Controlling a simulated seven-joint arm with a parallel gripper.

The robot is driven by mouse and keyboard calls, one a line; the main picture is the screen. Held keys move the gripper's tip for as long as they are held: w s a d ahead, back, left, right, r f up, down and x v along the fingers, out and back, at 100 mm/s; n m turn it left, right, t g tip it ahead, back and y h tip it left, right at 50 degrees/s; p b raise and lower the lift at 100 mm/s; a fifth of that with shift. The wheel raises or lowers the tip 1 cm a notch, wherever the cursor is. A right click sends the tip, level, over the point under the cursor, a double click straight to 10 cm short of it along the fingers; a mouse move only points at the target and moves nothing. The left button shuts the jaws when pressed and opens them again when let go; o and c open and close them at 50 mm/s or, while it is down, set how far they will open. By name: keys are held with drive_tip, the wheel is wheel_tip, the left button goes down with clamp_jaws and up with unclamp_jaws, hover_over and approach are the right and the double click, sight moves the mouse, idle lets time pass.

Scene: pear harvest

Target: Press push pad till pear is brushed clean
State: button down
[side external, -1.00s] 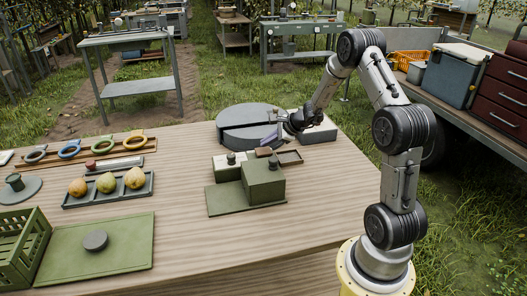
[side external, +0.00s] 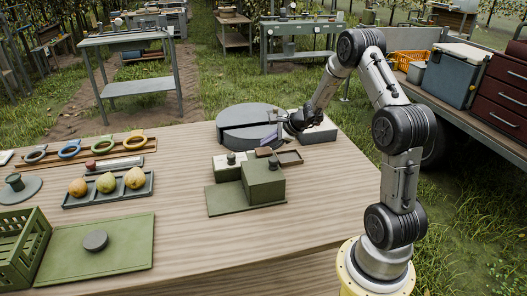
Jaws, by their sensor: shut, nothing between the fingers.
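My gripper (side external: 280,138) is at the back of the wooden table, in front of a dark grey round drum (side external: 246,118). It is small here and partly hidden by its own wrist; its fingers look together, with a small purple piece (side external: 269,141) beside them. Below it stand a green box unit (side external: 264,180) with dark knobs and a small brown block (side external: 263,152) behind it. I cannot tell which part is the push pad, or whether the fingers touch anything. Three pears (side external: 107,182) lie in a dark tray (side external: 143,193) at the left; no pear shows at the green unit.
A small brown-rimmed tray (side external: 291,157) and a pale box (side external: 320,132) stand close to my gripper. At the left are a green crate (side external: 22,250), a green board (side external: 125,230) with a grey disc (side external: 96,240), and coloured rings (side external: 69,151). The table's front middle is clear.

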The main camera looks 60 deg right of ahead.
sight(267, 151)
drive_tip(key=shift+f, duration=0.1)
drive_tip(key=shift+f, duration=0.35)
drive_tip(key=shift+f, duration=0.75)
idle(1.3)
drive_tip(key=shift+r, duration=1.15)
drive_tip(key=shift+r, duration=2.55)
idle(0.4)
